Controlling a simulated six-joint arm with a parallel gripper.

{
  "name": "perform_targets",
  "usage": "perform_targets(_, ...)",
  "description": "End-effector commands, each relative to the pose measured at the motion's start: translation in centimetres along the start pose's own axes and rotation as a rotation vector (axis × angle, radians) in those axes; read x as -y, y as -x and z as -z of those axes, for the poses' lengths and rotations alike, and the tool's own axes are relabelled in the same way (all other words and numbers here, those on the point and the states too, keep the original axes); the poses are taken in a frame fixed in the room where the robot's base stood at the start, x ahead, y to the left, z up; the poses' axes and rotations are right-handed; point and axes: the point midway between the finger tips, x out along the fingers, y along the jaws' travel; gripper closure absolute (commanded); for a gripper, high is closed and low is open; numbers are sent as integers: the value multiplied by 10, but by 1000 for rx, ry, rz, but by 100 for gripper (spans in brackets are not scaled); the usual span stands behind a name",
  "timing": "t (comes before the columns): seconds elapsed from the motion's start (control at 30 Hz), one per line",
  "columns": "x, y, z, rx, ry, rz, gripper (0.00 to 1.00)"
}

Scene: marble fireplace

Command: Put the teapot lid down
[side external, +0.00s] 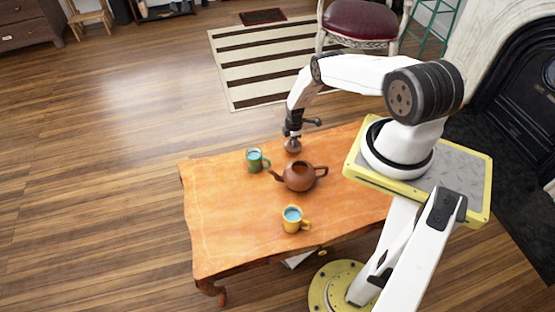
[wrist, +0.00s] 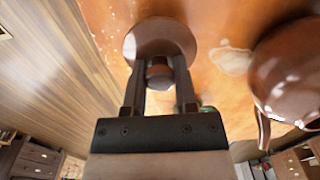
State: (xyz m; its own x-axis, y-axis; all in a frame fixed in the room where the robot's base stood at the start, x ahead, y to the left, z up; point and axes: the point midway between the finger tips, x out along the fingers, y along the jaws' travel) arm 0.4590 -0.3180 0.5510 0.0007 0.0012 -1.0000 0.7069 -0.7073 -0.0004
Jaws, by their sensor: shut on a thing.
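A brown teapot (side external: 299,177) stands upright on the orange wooden table, with its spout to the left and handle to the right in the side view. It shows in part at the right edge of the wrist view (wrist: 289,75). My gripper (wrist: 159,72) is shut on the knob of the round brown teapot lid (wrist: 160,35). In the side view the lid (side external: 293,147) hangs under my gripper (side external: 293,137), behind the teapot, near the table's far edge. I cannot tell whether the lid touches the table.
A green mug (side external: 254,161) with blue contents stands left of the teapot's spout. A yellow mug (side external: 292,218) with blue contents stands nearer the front. The table (side external: 225,225) is bare at its left and front left.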

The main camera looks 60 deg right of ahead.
Motion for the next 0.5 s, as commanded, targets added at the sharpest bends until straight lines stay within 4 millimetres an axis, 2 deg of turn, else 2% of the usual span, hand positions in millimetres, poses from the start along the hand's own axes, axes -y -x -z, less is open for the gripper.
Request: perform_targets(0.5,-2,-23,0,0,0,-1,100)
